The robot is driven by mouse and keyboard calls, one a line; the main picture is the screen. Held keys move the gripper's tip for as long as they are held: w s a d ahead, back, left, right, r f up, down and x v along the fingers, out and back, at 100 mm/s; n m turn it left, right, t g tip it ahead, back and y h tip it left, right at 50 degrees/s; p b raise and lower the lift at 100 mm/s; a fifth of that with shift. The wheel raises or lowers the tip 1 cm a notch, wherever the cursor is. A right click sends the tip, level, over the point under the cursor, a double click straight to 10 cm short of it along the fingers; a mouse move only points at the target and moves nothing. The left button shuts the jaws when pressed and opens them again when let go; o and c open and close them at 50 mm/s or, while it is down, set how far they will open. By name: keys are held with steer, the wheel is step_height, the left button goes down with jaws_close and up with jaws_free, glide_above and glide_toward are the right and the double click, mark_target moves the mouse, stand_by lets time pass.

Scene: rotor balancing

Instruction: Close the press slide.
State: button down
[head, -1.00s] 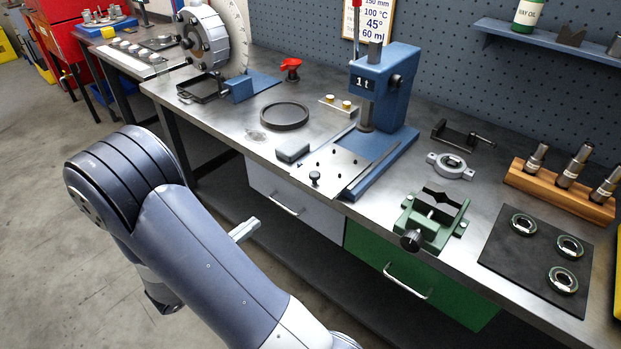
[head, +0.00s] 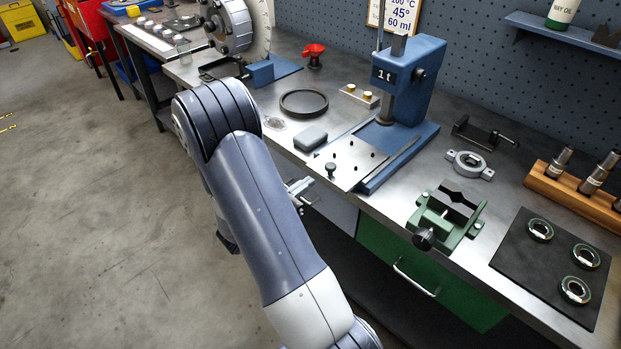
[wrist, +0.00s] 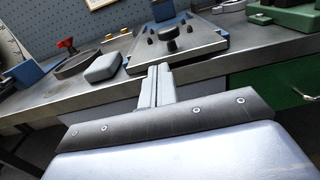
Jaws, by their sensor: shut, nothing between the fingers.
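The blue arbor press marked "1t" (head: 408,80) stands on the bench. Its slide (head: 348,162), a silver plate with several dark pegs and a black knob (head: 331,168), sticks out from the press base toward the bench's front edge. In the wrist view the slide (wrist: 190,42) and its knob (wrist: 171,45) are just beyond my fingers. My gripper (head: 304,186) is shut and empty, in front of the bench edge and apart from the slide. In the wrist view the fingertips (wrist: 159,70) are together, pointing toward the knob's side of the plate.
A grey block (head: 311,139) lies left of the slide, with a dark ring (head: 304,103) behind it. A green vise (head: 447,215) stands to the right. The bench front edge and a green drawer (head: 385,250) lie close to my arm.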

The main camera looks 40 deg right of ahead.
mark_target(319, 175)
steer(key=shift+d, duration=1.15)
steer(key=shift+w+d+b, duration=0.15)
steer(key=shift+d, duration=1.05)
steer(key=shift+w+d+b, duration=0.1)
steer(key=shift+d+b, duration=0.05)
steer(key=shift+d, duration=1.05)
steer(key=shift+a, duration=0.1)
